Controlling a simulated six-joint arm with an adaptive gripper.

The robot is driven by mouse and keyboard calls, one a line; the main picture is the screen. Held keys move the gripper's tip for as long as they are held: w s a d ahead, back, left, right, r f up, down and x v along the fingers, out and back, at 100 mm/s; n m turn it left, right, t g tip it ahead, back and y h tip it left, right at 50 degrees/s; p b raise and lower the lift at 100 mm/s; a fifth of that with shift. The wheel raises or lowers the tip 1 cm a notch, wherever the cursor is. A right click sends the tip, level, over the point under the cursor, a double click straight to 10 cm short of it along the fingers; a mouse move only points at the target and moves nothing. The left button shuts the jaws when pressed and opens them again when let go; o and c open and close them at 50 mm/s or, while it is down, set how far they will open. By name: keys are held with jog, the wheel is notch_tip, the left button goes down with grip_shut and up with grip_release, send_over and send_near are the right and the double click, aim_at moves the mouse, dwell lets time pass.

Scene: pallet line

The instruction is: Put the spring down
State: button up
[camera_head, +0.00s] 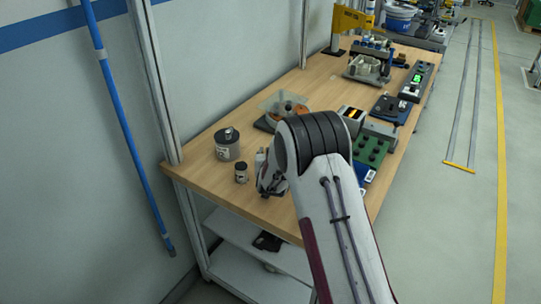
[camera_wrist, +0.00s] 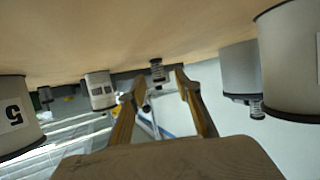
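My gripper (camera_head: 268,186) is low over the near left part of the wooden table, partly hidden by my own arm. In the wrist view, which appears upside down, its two tan fingers (camera_wrist: 159,84) are apart. A small, dark grey, coil-like piece, likely the spring (camera_wrist: 157,71), stands against the table (camera_wrist: 130,30) in line with the gap. Clear space shows on both sides of it, and I see no finger touching it. In the head view I cannot make out the spring.
A large grey canister (camera_head: 228,150) and a small dark jar with a white label (camera_head: 241,174) stand left of my gripper. A clear container with orange contents (camera_head: 285,106) is behind. A green block (camera_head: 371,150) is to the right. The near left table corner is bare.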

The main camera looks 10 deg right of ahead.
dwell(0.4)
grip_shut()
jog(key=shift+r, duration=0.1)
notch_tip(320, 180, up, 10)
dwell(0.8)
dwell(0.5)
